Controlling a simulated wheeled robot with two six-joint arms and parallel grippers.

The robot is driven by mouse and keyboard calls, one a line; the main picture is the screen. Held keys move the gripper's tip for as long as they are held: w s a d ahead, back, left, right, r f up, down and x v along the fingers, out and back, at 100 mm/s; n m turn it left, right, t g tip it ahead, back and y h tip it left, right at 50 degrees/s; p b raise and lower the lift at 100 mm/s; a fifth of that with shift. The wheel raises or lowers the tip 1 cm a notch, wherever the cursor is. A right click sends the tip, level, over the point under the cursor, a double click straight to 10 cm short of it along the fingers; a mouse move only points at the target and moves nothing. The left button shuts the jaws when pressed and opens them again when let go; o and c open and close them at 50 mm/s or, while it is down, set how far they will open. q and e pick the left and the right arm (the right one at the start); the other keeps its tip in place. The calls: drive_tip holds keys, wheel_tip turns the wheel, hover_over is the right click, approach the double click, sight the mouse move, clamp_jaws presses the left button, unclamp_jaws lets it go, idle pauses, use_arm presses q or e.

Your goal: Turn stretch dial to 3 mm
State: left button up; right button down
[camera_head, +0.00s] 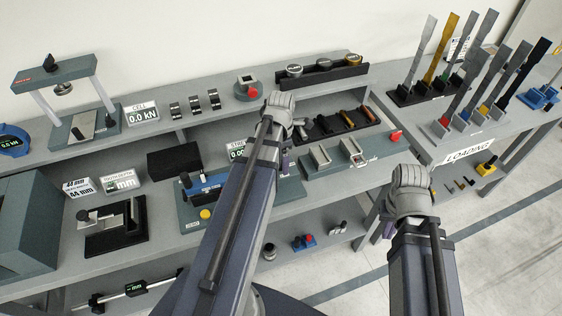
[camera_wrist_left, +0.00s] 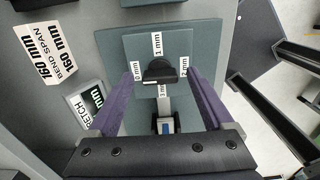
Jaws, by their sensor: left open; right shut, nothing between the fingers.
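The black stretch dial (camera_wrist_left: 160,72) sits on a teal plate in the left wrist view. White labels around it read 0 mm at the left, 1 mm at the top, 2 mm at the right and 3 mm at the bottom. I cannot tell which mark it points to. My left gripper (camera_wrist_left: 163,92) is open, with one purple finger on each side of the dial and visible gaps between. In the head view my left arm hides the dial. My right gripper (camera_head: 383,230) is partly hidden by its arm, shut and empty, away from the dial.
The stretch readout (camera_head: 237,151) is partly covered by my left arm. A bend span sign (camera_wrist_left: 52,50) stands left of the dial plate. Open floor shows at the right.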

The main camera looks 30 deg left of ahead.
use_arm(q)
drive_tip(key=shift+c, duration=0.2)
clamp_jaws()
idle(0.5)
